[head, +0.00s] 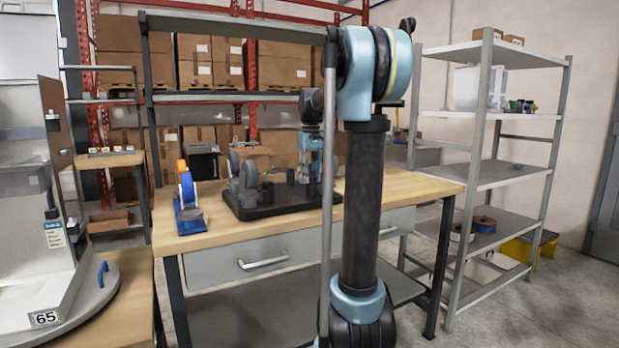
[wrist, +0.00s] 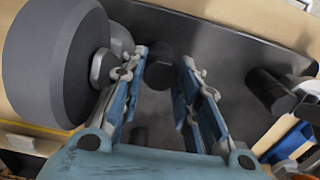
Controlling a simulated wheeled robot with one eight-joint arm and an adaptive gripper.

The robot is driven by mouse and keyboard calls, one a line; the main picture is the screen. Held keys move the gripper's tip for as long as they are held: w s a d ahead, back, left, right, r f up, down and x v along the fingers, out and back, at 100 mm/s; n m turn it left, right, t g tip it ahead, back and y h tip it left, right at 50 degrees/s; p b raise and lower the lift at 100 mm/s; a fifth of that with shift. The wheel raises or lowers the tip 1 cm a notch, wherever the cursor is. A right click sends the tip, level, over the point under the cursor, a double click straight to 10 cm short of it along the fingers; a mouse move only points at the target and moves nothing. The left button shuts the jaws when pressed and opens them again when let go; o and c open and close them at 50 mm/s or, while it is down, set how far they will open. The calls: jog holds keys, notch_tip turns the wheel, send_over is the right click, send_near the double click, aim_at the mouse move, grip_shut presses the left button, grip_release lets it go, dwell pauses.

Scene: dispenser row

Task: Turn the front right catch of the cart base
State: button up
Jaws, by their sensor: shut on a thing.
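The cart base (head: 262,211) is a dark plate lying on the wooden bench, with grey wheels and short dark cylinders standing on it. In the wrist view its plate (wrist: 225,50) fills the middle. My gripper (head: 312,180) is lowered over the right part of the base. In the wrist view my gripper (wrist: 168,62) has its two blue fingers on either side of a short dark cylindrical catch (wrist: 158,64), shut on it. The fingers hide part of the catch. From these views I cannot tell for certain which corner it belongs to.
A large grey wheel (wrist: 50,60) stands close left of my fingers. Another dark cylinder (wrist: 268,88) is to the right. Metal shelving (head: 500,175) stands to the right.

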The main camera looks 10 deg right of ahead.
aim_at(311, 177)
jog(key=shift+w, duration=0.1)
jog(key=o, duration=1.1)
jog(key=shift+c, duration=0.2)
notch_tip(311, 177, up, 12)
jog(key=shift+f, duration=0.1)
jog(key=s+f+m+t, duration=0.2)
jog(key=s+f+m, duration=0.1)
jog(key=s+f, duration=3.2)
notch_tip(311, 177, down, 2)
jog(key=shift+s+f+m, duration=0.1)
jog(key=shift+s+m, duration=0.05)
jog(key=shift+m, duration=0.15)
